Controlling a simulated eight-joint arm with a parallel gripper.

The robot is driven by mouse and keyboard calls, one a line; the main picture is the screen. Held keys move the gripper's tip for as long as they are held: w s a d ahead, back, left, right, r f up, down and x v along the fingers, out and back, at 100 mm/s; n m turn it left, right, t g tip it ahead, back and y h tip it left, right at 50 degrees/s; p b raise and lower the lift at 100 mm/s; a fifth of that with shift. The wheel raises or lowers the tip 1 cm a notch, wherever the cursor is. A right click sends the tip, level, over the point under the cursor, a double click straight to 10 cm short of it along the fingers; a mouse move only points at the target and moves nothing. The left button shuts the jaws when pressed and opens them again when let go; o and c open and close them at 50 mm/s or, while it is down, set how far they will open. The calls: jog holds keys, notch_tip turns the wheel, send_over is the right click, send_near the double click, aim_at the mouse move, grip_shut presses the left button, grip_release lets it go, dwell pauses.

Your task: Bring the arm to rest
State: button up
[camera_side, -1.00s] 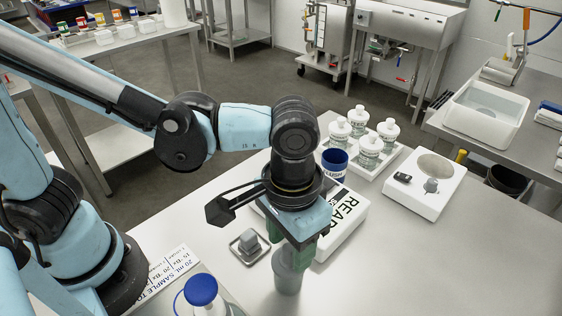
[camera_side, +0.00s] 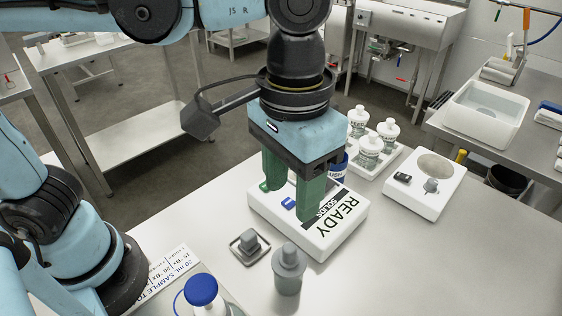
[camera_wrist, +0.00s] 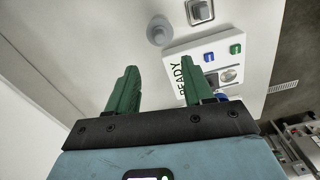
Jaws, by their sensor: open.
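My gripper (camera_side: 290,205) has two green fingers held apart with nothing between them. In the side view it hangs above the left part of the white box marked READY (camera_side: 335,228). In the wrist view the open fingers (camera_wrist: 157,82) point toward the table, and the READY box (camera_wrist: 180,68) lies beyond the right finger. A grey capped bottle (camera_side: 288,272) stands upright on the table in front of the box, clear of the fingers. It also shows from above in the wrist view (camera_wrist: 159,32).
A small square tray with a grey block (camera_side: 250,243) lies left of the bottle. A blue-capped bottle (camera_side: 201,292) stands at the front left. A tray of white-capped bottles (camera_side: 370,150) and a white device (camera_side: 425,187) stand behind. The table's right part is clear.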

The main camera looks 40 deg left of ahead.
dwell(0.3)
jog(key=w+a+f+t, duration=0.1)
jog(key=a+f+t, duration=0.1)
jog(key=a, duration=0.5)
jog(key=w+a+f+n+t, duration=0.1)
jog(key=w+a+f+t, duration=0.1)
jog(key=a, duration=0.6)
jog(key=w+a+f+t, duration=0.2)
jog(key=a+f+t, duration=0.1)
jog(key=a, duration=0.4)
jog(key=shift+w+a+n, duration=0.25)
jog(key=shift+n, duration=0.15)
jog(key=shift+c, duration=0.5)
